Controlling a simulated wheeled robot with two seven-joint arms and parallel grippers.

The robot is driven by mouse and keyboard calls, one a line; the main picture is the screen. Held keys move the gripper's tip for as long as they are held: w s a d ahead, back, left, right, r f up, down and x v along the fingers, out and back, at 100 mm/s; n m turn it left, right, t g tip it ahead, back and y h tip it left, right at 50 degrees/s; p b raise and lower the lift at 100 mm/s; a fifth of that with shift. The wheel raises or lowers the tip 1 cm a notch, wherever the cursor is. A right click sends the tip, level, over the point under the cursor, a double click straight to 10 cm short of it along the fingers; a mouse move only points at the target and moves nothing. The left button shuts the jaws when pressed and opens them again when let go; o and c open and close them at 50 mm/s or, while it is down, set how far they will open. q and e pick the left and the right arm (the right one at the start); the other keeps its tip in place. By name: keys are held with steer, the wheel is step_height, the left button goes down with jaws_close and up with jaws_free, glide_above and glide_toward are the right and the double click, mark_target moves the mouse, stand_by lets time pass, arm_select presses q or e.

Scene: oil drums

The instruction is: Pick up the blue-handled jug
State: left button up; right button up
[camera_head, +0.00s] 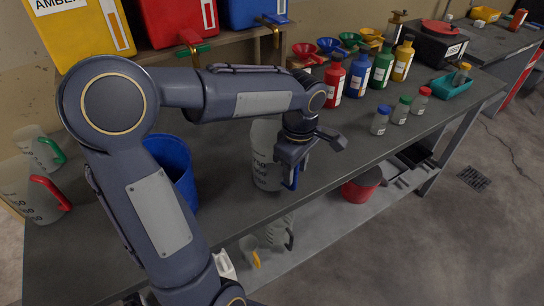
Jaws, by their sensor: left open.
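The blue-handled jug (264,165) is a translucent measuring jug with dark markings. It stands upright near the front edge of the grey workbench, in the middle of the view. Its blue handle (292,180) faces right, and its upper part is covered by my gripper. My left gripper (293,162) points down at the top of the handle and is open. I cannot tell whether its fingers touch the handle. My left arm comes in from the left and crosses above the jug. My right gripper does not show.
A blue bucket (174,165) stands left of the jug. Two jugs, with a red handle (50,192) and a green handle (52,152), stand far left. Coloured bottles (357,75) and small jars (381,120) stand to the right. The bench (335,160) is clear just right of the jug.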

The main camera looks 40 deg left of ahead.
arm_select(q)
jaws_close()
steer(key=shift+r, duration=0.1)
stand_by(0.3)
